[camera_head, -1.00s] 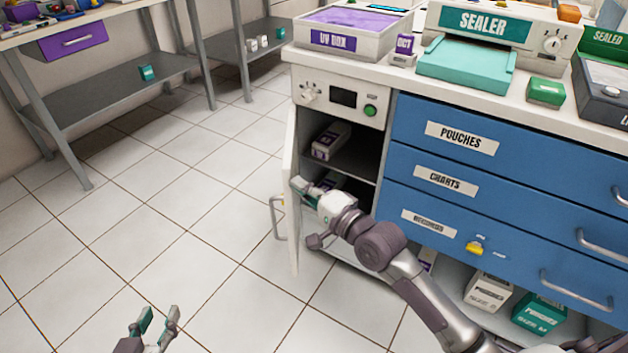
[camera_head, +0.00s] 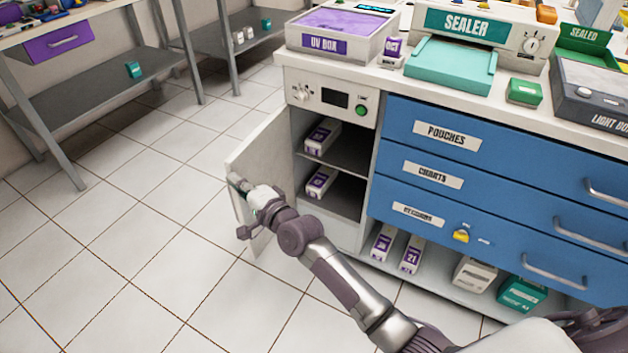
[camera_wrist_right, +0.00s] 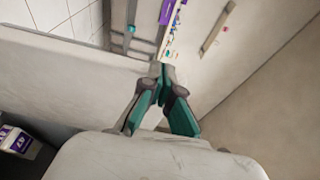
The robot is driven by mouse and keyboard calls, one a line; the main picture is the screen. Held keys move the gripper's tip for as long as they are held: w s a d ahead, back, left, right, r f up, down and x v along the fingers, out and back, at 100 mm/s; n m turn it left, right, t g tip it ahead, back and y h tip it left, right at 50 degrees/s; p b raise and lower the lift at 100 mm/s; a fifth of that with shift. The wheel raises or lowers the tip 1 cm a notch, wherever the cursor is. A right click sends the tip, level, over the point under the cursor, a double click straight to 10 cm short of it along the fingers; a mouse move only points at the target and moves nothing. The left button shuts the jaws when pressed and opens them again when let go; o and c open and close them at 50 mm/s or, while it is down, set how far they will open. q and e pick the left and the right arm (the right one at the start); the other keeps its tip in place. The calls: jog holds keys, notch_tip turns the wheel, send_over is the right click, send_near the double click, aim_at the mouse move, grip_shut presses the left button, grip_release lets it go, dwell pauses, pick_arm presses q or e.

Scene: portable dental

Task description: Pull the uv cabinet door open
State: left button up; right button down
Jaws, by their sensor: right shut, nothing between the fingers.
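The uv cabinet door (camera_head: 262,145) is a pale panel hinged on the left of the cabinet below the control panel. It stands wide open, swung out to the left over the floor. My right gripper (camera_head: 238,183) is shut and empty at the door's inner side, near its free edge; I cannot tell whether it touches. The right wrist view also shows its green fingertips (camera_wrist_right: 161,76) together beside a pale panel. The door's handle is mostly hidden by the gripper. My left gripper is out of view.
The open cabinet shows purple-labelled boxes (camera_head: 322,137) on two levels. Blue drawers (camera_head: 440,165) with metal handles stand to its right, above an open shelf with several boxes. The tiled floor (camera_head: 130,240) left of the door is clear. Grey shelving (camera_head: 100,95) stands at the back left.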

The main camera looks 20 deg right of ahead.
jog(key=w+a+b, duration=0.1)
jog(key=w+a, duration=0.4)
jog(key=shift+f, duration=0.1)
dwell(0.7)
